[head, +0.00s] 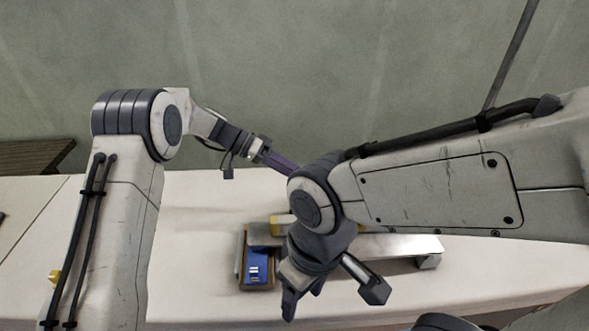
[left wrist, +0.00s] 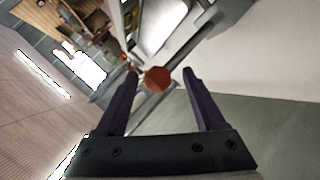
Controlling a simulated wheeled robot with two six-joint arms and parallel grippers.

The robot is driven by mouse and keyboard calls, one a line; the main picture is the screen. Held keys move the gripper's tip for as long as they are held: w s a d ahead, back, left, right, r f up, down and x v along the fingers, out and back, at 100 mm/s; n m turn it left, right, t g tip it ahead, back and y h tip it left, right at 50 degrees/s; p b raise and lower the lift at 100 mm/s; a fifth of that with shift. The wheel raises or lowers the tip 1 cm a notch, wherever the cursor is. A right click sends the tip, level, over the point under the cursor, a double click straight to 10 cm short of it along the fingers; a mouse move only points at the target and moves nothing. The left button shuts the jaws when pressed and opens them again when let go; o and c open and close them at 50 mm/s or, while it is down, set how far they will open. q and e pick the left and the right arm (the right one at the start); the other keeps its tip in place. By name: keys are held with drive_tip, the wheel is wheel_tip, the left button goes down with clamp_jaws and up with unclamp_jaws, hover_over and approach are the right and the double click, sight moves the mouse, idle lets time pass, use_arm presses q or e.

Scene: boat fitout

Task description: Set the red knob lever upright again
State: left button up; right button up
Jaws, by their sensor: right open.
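A red-orange knob (left wrist: 158,79) shows in the left wrist view, lined up between the fingertips of my left gripper (left wrist: 160,73). That gripper's fingers are spread, with visible gaps on both sides of the knob. I cannot tell how far beyond the fingertips the knob is, nor how its lever is tilted. In the head view my left gripper (head: 281,163) reaches right and its tips are hidden behind my right arm; the knob is not visible there. My right gripper (head: 302,300) is open and points down near the front of the white surface.
A brown tray (head: 241,268) with a blue item (head: 258,266) is left of my right gripper. The white surface (head: 200,215) left of the tray is clear.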

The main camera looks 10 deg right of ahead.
use_arm(q)
drive_tip(key=shift+d+r, duration=0.1)
drive_tip(key=shift+r, duration=0.05)
drive_tip(key=shift+w, duration=0.1)
drive_tip(key=v, duration=1)
drive_tip(key=shift+a, duration=0.2)
drive_tip(key=shift+r, duration=0.1)
